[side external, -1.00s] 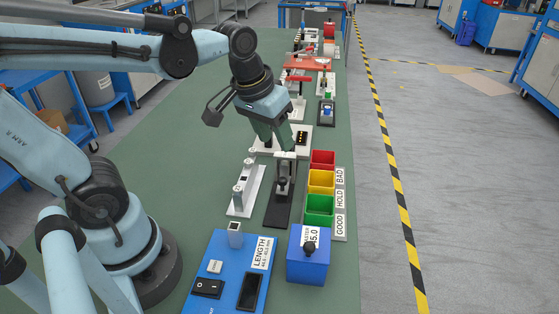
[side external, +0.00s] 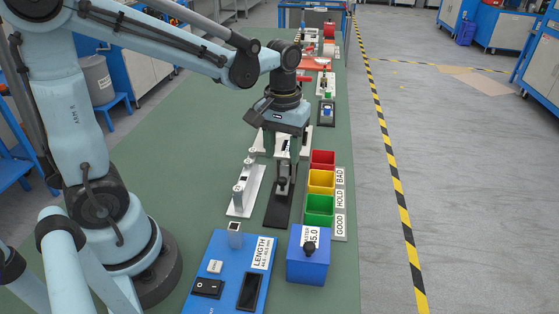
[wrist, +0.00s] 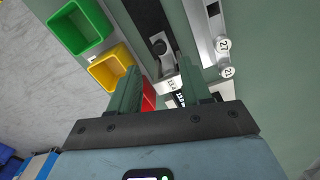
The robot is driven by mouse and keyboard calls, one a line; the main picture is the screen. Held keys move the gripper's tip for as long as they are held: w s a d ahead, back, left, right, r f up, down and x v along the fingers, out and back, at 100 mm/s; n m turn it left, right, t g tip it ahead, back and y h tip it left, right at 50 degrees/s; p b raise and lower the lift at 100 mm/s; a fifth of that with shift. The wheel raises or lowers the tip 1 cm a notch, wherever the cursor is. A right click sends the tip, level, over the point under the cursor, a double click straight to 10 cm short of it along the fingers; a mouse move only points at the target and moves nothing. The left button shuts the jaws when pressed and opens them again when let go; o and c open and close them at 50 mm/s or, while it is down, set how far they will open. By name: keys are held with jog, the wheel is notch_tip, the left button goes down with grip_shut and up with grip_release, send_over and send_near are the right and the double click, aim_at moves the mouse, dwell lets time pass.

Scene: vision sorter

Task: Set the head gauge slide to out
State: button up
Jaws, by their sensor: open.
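A gauge with a grey upright head (side external: 285,172) stands on a long black base (side external: 278,212), left of the coloured bins. I take it for the head gauge; no "out" marking is readable. In the wrist view its grey metal part (wrist: 166,68) and dark knob (wrist: 158,47) show near the fingertips. My gripper (side external: 282,157) is over the far end of this gauge, pointing down. In the wrist view my gripper (wrist: 158,64) has its two green fingers apart, with the grey part between or just beyond them. Contact cannot be told. The fingers hide part of the gauge.
Red, yellow (side external: 321,181) and green bins stand close on the right. A silver fixture (side external: 245,190) stands close on the left. A blue length box (side external: 228,272) and a blue block (side external: 308,257) are nearer the camera. Green table is free at left.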

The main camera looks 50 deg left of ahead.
aim_at(282, 179)
jog(key=shift+f, duration=3.3)
grip_shut()
